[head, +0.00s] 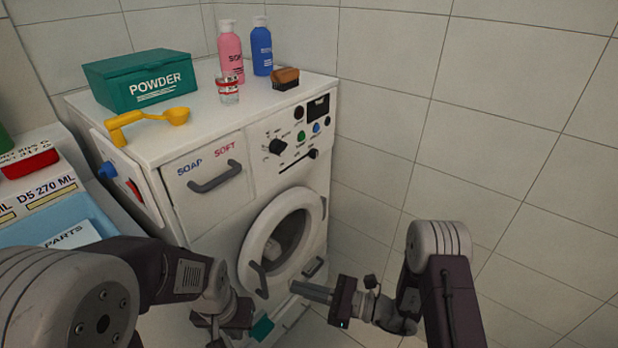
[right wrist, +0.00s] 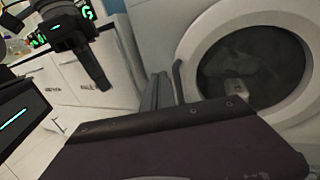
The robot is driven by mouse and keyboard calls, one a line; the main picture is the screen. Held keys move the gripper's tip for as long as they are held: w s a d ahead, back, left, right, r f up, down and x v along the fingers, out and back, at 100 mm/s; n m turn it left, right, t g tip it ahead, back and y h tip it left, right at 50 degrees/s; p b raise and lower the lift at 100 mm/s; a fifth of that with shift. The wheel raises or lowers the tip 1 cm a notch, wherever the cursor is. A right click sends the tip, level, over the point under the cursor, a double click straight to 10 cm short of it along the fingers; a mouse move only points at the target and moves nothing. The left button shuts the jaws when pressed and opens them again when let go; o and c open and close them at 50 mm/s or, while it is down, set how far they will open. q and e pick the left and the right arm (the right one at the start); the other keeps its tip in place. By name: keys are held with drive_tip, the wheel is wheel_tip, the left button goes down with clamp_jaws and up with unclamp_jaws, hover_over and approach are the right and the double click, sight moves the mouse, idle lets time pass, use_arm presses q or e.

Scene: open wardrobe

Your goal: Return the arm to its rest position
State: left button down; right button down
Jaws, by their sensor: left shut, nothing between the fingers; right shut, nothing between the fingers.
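My right gripper (head: 298,289) is shut and empty, in front of the lower part of the washing machine (head: 215,215), near its round door (head: 262,225). In the right wrist view the shut fingers (right wrist: 156,92) point toward the machine, left of the round door (right wrist: 190,60). I cannot tell whether they touch it. My left gripper (head: 228,322) is shut and empty, low in front of the machine, with its tips partly hidden. Part of my left arm shows at the upper left of the right wrist view.
On the machine top stand a green powder box (head: 150,82), a yellow scoop (head: 150,122), a pink bottle (head: 230,52), a blue bottle (head: 262,50), a glass (head: 228,92) and a brush (head: 286,78). A blue parts bin (head: 45,222) is at left. Tiled wall (head: 510,150) fills the right.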

wheel_tip(320, 180, up, 10)
drive_tip(key=s+a+n+g, duration=0.1)
drive_tip(key=n+g, duration=0.2)
drive_tip(key=n, duration=0.2)
drive_tip(key=s+d+n+g+h, duration=0.2)
drive_tip(key=s+n+g+h, duration=0.4)
drive_tip(key=s, duration=0.6)
drive_tip(key=s+d+f+n+t+h, duration=0.1)
drive_tip(key=s+d+f+n+h, duration=0.4)
drive_tip(key=d, duration=0.4)
drive_tip(key=w+d+f+n+t+h, duration=0.35)
drive_tip(key=d+f+h, duration=0.2)
drive_tip(key=d, duration=0.55)
drive_tip(key=w+r+n+t+p, duration=0.1)
drive_tip(key=w+r+p, duration=0.2)
drive_tip(key=r+p, duration=1.8)
drive_tip(key=shift+w+d+r+h+p, duration=0.2)
drive_tip(key=shift+d+r+h+p, duration=0.15)
drive_tip(key=shift+r, duration=0.25)
